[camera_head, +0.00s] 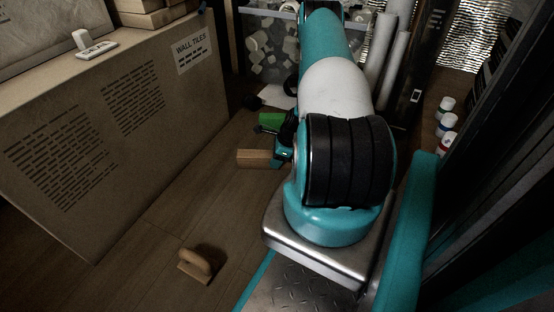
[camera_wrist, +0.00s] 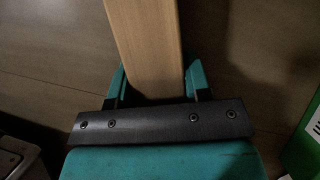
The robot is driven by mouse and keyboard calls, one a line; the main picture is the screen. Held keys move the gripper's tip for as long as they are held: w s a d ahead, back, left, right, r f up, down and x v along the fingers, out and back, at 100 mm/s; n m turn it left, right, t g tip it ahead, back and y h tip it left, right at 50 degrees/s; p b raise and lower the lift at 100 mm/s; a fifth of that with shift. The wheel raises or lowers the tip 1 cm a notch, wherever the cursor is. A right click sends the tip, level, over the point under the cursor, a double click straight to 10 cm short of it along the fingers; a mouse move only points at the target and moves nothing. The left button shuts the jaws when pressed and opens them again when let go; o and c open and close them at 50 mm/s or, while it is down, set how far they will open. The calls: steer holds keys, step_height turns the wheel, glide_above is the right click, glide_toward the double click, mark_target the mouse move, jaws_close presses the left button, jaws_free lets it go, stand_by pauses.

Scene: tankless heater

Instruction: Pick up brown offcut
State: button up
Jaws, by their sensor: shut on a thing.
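The brown offcut (camera_wrist: 148,42) is a straight light-brown wooden block. In the wrist view it runs from the top edge down between the two teal fingers of my gripper (camera_wrist: 153,85), which are shut on it from both sides. In the head view the offcut (camera_head: 256,158) sticks out to the left of my gripper (camera_head: 283,152), low over the wooden floor. The head view does not show clearly whether it touches the floor. Its inner end is hidden by the gripper and arm.
A green box (camera_head: 270,121) lies just behind the gripper. A wooden-handled float (camera_head: 196,264) lies on the floor in front. A large wall-tiles carton (camera_head: 120,130) stands at left. Small bottles (camera_head: 446,122) stand at right. Floor between carton and offcut is clear.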

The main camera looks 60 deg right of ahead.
step_height(320, 180, up, 20)
steer(key=p, duration=1.2)
steer(key=w+a+r+n+g+y+p, duration=0.2)
steer(key=w+a+r+n+g+p, duration=0.45)
steer(key=a+r+n, duration=0.75)
steer(key=w+a+r+n+g+h+p, duration=0.1)
steer(key=w+a+r+n+h+p, duration=0.15)
steer(key=a+r+n, duration=0.55)
steer(key=w+a+r+n+g+h+p, duration=0.1)
steer(key=a+r+n+p, duration=0.3)
steer(key=a+n, duration=0.45)
step_height(320, 180, up, 30)
steer(key=s+a+p, duration=0.1)
steer(key=s+p, duration=0.1)
steer(key=p, duration=3.5)
steer(key=shift+s, duration=0.15)
steer(key=shift+h, duration=0.25)
